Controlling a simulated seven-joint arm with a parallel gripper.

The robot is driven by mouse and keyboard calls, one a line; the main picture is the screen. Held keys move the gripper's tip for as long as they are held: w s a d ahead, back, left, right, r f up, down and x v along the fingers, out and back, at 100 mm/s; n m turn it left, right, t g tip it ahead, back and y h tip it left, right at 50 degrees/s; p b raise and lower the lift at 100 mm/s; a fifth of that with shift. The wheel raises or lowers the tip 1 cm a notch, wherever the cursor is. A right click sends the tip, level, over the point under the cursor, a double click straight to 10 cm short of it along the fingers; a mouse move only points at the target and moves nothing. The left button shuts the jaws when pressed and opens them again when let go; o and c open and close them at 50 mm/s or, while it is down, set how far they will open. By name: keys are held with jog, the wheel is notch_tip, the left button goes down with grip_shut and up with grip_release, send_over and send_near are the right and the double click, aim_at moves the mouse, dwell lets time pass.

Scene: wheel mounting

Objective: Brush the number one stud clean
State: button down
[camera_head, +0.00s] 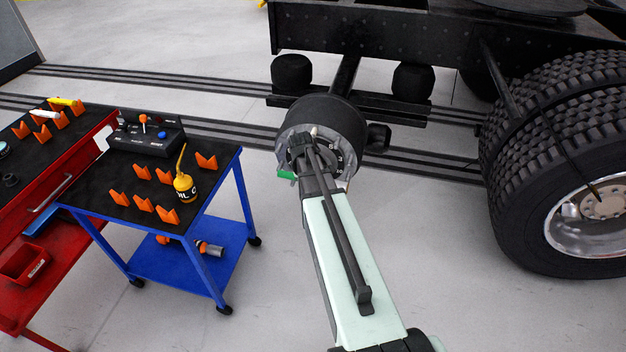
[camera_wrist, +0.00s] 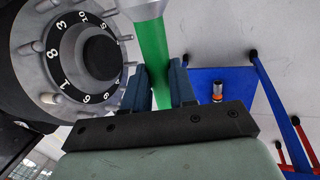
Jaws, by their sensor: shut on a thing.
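The wheel hub (camera_head: 345,125) is a dark drum with a pale face under the truck frame. In the wrist view its face (camera_wrist: 110,38) shows a ring of white numbers and studs around the rim. The number one (camera_wrist: 65,84) is at the lower left of the ring, with a stud (camera_wrist: 47,99) outward from it. My gripper (camera_wrist: 160,88) is shut on a green handle (camera_wrist: 153,50) with a pale end at the top of the view. The handle's green end (camera_head: 286,174) shows beside the hub in the head view. Bristles, and any contact with a stud, cannot be made out.
A blue cart (camera_head: 205,215) with orange holders and a yellow oil can (camera_head: 185,185) stands to the left. A red tool bench (camera_head: 50,180) is beyond it. Large tyres (camera_head: 560,150) stand at the right.

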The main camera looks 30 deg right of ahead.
jog(key=n, duration=0.1)
jog(key=w+n+y, duration=0.1)
jog(key=n, duration=0.1)
jog(key=w+n+t, duration=0.1)
jog(key=n, duration=0.1)
jog(key=shift+a+r, duration=0.1)
jog(key=shift+a, duration=0.25)
jog(key=n+y, duration=0.1)
jog(key=n, duration=0.1)
jog(key=w+n, duration=0.1)
jog(key=n, duration=0.1)
jog(key=shift+w+a+r+n+y, duration=0.1)
jog(key=shift+w+a+n+y, duration=0.1)
jog(key=shift+n+y, duration=0.2)
jog(key=n, duration=0.3)
jog(key=n+y, duration=0.1)
jog(key=n, duration=0.2)
jog(key=w+n+y, duration=0.1)
jog(key=n, duration=0.1)
jog(key=shift+r+n+g, duration=0.15)
jog(key=shift+n+g, duration=0.15)
jog(key=shift+n, duration=0.1)
jog(key=shift+s+a, duration=0.1)
